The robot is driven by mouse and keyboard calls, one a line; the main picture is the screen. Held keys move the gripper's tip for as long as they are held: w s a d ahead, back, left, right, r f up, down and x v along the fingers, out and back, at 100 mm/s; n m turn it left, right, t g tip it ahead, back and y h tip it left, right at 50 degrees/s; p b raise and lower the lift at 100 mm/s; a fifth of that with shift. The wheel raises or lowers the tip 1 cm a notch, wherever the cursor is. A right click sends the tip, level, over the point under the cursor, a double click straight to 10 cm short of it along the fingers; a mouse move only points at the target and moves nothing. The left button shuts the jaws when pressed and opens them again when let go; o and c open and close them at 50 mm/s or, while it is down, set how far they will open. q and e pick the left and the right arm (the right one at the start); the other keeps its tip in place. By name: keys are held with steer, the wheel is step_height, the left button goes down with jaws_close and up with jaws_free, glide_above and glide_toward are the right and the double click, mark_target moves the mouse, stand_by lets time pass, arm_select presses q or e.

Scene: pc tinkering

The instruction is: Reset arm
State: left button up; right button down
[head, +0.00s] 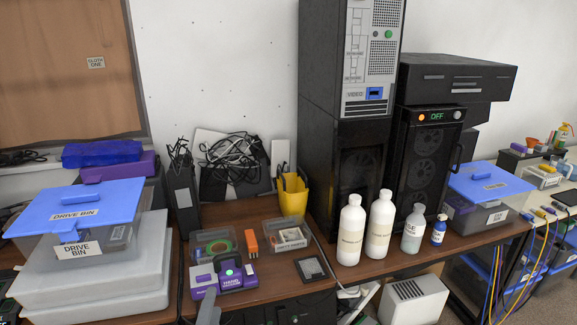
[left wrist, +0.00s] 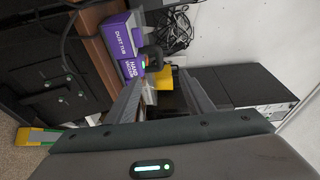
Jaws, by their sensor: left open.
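My left gripper (head: 209,308) shows only as a small grey part at the bottom of the head view, in front of the purple device marked as a hand vacuum (head: 222,277). In the left wrist view my left gripper (left wrist: 161,74) has its two fingers spread apart, with nothing held between them. I cannot tell whether the fingers touch anything. My right gripper is in neither view.
The brown desk (head: 240,212) holds a blue-lidded drive bin (head: 78,214) at left, a yellow cup (head: 293,194) and small trays in the middle. Several bottles, such as a white one (head: 351,232), stand near the front edge. Tall black computer towers (head: 345,150) stand behind.

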arm_select(q)
steer(key=s+f+n+g+h, duration=0.15)
steer(key=s+f, duration=0.25)
steer(key=f, duration=0.7)
steer(key=s+f+n+g, duration=0.3)
steer(key=f, duration=0.8)
steer(key=s+f+n+g, duration=0.2)
steer(key=s+f, duration=0.2)
steer(key=f, duration=0.7)
steer(key=s+f+n+g, duration=0.2)
steer(key=s+f+n, duration=0.2)
steer(key=s+f, duration=0.7)
steer(key=s+f+n+g, duration=0.3)
steer(key=s+f, duration=0.8)
steer(key=s, duration=0.5)
steer(key=shift+a+n+g, duration=0.3)
steer(key=shift+n+g, duration=0.05)
steer(key=shift+n, duration=0.3)
